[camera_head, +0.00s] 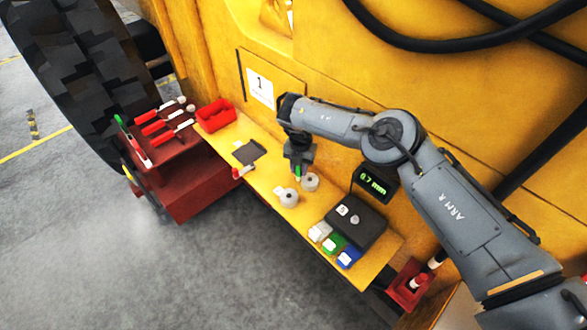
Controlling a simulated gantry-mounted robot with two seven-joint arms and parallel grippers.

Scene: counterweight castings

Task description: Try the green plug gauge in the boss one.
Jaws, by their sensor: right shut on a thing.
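My right gripper (299,168) points down over the yellow shelf and is shut on the green plug gauge (298,173), of which only a small green part shows between the fingers. Two grey round bosses with holes stand just below it: one nearer the shelf's front edge (289,198) and one farther back to the right (310,183). The gauge's lower end is close to them; I cannot tell whether it touches or enters either one. Which boss is number one is not readable on them. My left gripper is not in view.
A black display (375,184) reading about 0.7 mm stands behind the bosses. A dark case (356,222) and white, green and blue blocks (334,243) lie right. A dark pad (249,152), red bin (215,115) and red-and-white item (242,172) lie left. The yellow panel rises behind.

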